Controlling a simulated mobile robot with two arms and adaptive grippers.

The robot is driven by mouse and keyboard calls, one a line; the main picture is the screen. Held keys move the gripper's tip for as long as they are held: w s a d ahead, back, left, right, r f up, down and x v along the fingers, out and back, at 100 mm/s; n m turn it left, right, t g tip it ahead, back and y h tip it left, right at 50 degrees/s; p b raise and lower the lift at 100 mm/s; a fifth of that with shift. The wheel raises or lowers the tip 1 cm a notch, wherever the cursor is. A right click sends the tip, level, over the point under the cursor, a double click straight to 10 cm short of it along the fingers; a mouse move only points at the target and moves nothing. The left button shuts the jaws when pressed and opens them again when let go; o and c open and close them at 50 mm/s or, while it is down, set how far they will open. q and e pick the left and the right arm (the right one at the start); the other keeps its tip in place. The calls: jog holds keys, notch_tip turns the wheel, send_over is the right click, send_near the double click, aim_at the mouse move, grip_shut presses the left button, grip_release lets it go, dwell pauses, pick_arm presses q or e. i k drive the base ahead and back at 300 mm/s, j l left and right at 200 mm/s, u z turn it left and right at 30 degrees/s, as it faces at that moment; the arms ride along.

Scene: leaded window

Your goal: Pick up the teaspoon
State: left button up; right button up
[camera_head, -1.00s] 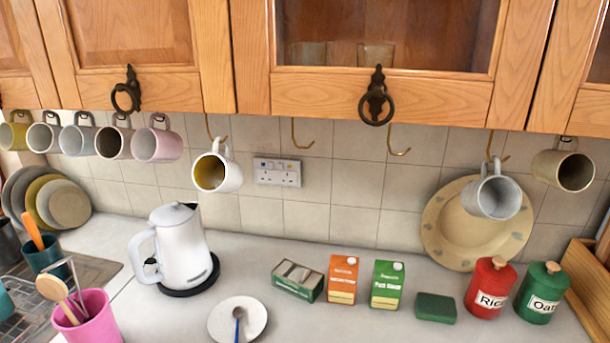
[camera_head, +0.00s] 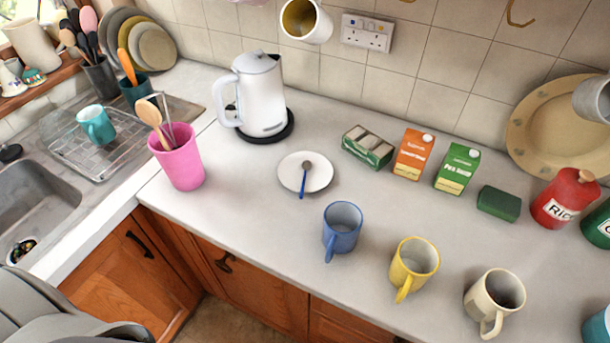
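The teaspoon (camera_head: 304,181) has a blue handle and a dark metal bowl. It lies on a small white saucer (camera_head: 318,177) on the grey counter, with its bowl near the saucer's middle and its handle pointing toward the counter's front edge. Neither gripper shows in the head view. Grey rounded parts of my own body fill the bottom left corner.
Blue (camera_head: 342,230), yellow (camera_head: 413,267) and cream (camera_head: 494,301) mugs stand along the counter's front. A white kettle (camera_head: 252,92) stands behind the saucer and a pink utensil pot (camera_head: 178,160) to its left. Cartons (camera_head: 413,155) stand right. Counter around the saucer is clear.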

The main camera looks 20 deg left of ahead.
aim_at(306, 165)
jog(key=z, duration=1.05)
jog(key=u, duration=1.65)
